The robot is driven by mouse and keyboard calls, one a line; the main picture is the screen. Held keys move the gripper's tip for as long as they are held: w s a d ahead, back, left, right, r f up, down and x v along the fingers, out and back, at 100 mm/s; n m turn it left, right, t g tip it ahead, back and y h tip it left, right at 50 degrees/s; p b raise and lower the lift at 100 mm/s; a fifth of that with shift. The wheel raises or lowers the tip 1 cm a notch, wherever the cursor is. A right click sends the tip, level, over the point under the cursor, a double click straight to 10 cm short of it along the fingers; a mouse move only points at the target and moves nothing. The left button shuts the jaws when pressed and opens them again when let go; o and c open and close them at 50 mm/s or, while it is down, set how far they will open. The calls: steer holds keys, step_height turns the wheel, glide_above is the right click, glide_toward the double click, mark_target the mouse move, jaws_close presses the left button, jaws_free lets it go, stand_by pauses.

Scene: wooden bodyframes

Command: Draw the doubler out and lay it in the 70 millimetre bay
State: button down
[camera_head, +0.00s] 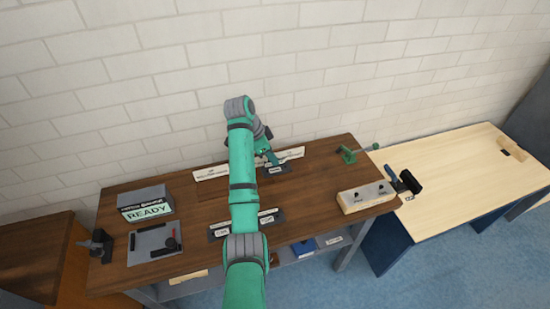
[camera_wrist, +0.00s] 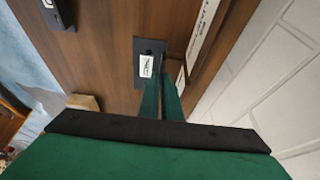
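My gripper (camera_head: 266,158) is low over the back of the dark brown workbench, beside a small black block with a white label (camera_head: 277,169). In the wrist view, the two green fingers of my gripper (camera_wrist: 168,82) run close together to the right edge of that black block (camera_wrist: 146,48). A narrow gap shows between the fingers; I cannot tell whether anything thin is held in it. I cannot pick out the doubler for sure. Black labelled blocks (camera_head: 221,233) stand in a row at the bench's front middle, partly hidden by my arm; their label sizes are unreadable.
A white lettered strip (camera_head: 210,173) lies along the back by the brick wall. A READY sign box (camera_head: 146,204) and a grey plate (camera_head: 152,243) are at left. A green clamp (camera_head: 348,155) and a pale block (camera_head: 366,197) are at right. Bare wood lies between.

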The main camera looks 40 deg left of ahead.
steer(key=shift+s+a, duration=0.1)
steer(key=shift+s, duration=0.05)
steer(key=shift+a+r, duration=0.15)
steer(key=shift+r, duration=3.4)
